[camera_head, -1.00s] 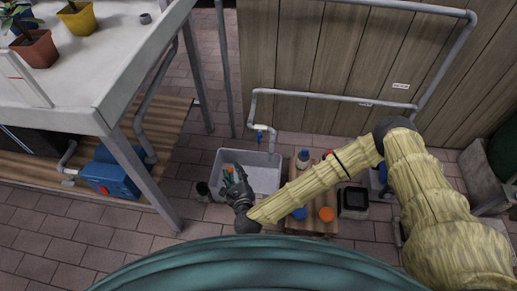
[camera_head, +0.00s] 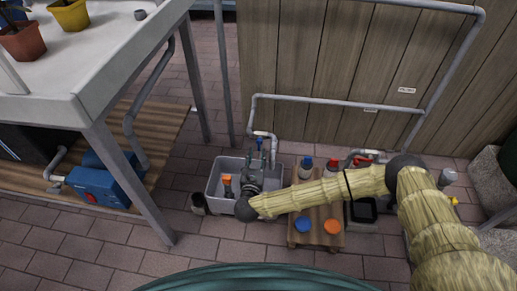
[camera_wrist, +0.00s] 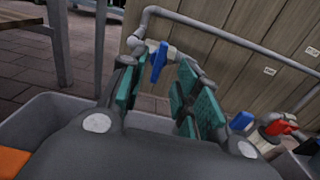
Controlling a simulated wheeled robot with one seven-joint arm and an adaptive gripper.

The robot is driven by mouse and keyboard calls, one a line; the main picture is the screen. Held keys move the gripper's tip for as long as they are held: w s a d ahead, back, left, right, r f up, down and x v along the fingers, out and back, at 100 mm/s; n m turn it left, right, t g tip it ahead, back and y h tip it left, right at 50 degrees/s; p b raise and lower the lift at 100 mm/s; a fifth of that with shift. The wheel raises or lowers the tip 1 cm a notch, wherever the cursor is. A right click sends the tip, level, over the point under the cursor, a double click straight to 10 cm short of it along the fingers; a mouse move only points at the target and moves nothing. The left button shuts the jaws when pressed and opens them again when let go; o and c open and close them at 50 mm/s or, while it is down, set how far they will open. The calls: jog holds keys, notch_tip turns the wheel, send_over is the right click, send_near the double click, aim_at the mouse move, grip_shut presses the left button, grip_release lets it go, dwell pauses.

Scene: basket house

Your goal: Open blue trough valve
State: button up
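The blue valve handle (camera_head: 259,142) sits on the grey pipe above the grey trough (camera_head: 214,180). It also shows in the wrist view (camera_wrist: 159,62), hanging down below the pipe bend. My gripper (camera_head: 257,153) is over the trough, just in front of the valve. In the wrist view its teal-padded fingers (camera_wrist: 157,82) are spread apart, with the blue handle showing between them. I see nothing gripped. Whether the fingers touch the handle or stop short of it I cannot tell.
A wooden stand (camera_head: 318,240) with several bottles and caps is to the right. A red valve handle (camera_wrist: 279,127) is right of the gripper. The wooden wall (camera_head: 310,70) is behind the pipe.

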aim_at(259, 145)
jog(key=shift+w+d+b, duration=0.2)
jog(key=shift+w+b, duration=0.15)
jog(key=shift+w, duration=1)
jog(key=shift+w+d+b, duration=0.15)
jog(key=shift+w+b, duration=0.15)
jog(key=shift+w, duration=1)
grip_shut()
